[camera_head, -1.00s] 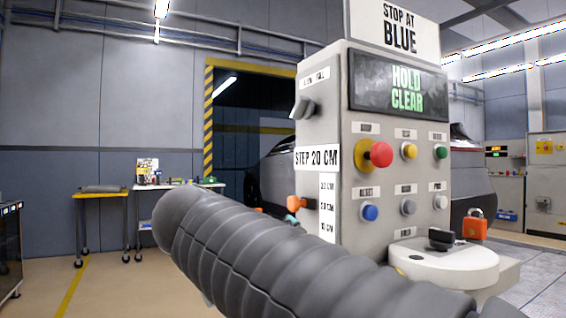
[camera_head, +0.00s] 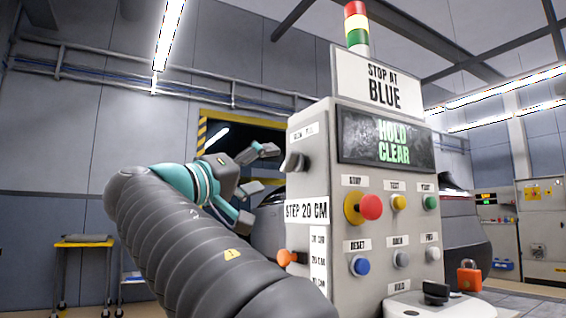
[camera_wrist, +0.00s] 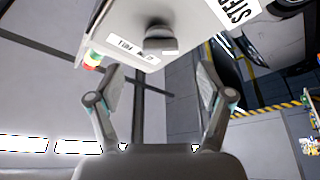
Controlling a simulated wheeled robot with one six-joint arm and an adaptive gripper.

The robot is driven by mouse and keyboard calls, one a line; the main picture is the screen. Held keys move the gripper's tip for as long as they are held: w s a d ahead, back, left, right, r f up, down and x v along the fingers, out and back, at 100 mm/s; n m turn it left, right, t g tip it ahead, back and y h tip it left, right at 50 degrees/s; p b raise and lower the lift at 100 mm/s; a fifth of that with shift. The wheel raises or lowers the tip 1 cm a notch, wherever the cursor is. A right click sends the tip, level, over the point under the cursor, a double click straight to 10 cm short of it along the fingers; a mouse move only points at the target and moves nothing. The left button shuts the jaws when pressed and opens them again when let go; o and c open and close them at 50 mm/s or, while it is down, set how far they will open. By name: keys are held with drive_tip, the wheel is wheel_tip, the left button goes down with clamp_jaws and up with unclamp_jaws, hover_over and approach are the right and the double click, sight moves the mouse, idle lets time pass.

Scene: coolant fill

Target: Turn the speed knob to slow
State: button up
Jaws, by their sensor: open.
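The speed knob is a dark knob (camera_head: 294,162) on the left side face of the grey control cabinet (camera_head: 330,135). A small white label (camera_head: 303,134) sits above it, partly legible as SLOW and FULL. My gripper (camera_head: 257,187) is open and empty to the left of the knob, its fingers pointing toward the cabinet. In the wrist view the knob (camera_wrist: 160,40) lies beyond and above the gap between my open fingers (camera_wrist: 160,78), apart from both. I cannot tell which word the knob points at.
An orange lever (camera_head: 290,257) sticks out below the knob, beside a step scale. The cabinet front has a red button (camera_head: 370,207), other coloured buttons and a screen reading HOLD CLEAR (camera_head: 392,142). An orange padlock (camera_head: 469,276) stands at the right.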

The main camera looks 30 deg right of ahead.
sight(289, 164)
drive_tip(key=p+x, duration=0.1)
drive_tip(key=x, duration=0.7)
drive_tip(key=shift+d, duration=0.15)
drive_tip(key=c, duration=1.2)
